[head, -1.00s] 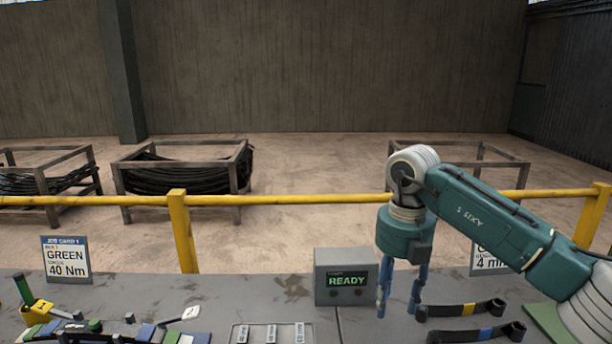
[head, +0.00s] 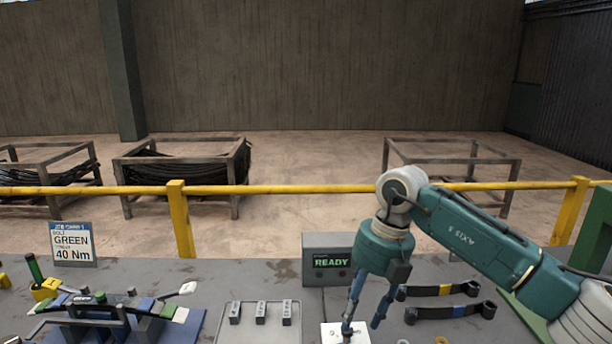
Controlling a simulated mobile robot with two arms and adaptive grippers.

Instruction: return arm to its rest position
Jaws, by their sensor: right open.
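My right arm (head: 475,240) comes in from the right in the head view, teal with pale joints. Its gripper (head: 361,323) points down over the bench, with its two blue fingers apart and nothing between them. The fingers are in front of the grey box with the green READY display (head: 331,262), to its lower right in the picture. One fingertip overlaps a white card (head: 332,336) at the bottom edge; I cannot tell whether it touches. My left gripper is not in view.
Two dark leaf springs, one with a yellow band (head: 446,290) and one with a blue band (head: 459,311), lie right of the gripper. A grey tray (head: 248,337), a blue fixture (head: 195,325) and a job card (head: 73,244) are left. A yellow rail (head: 290,189) runs behind the bench.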

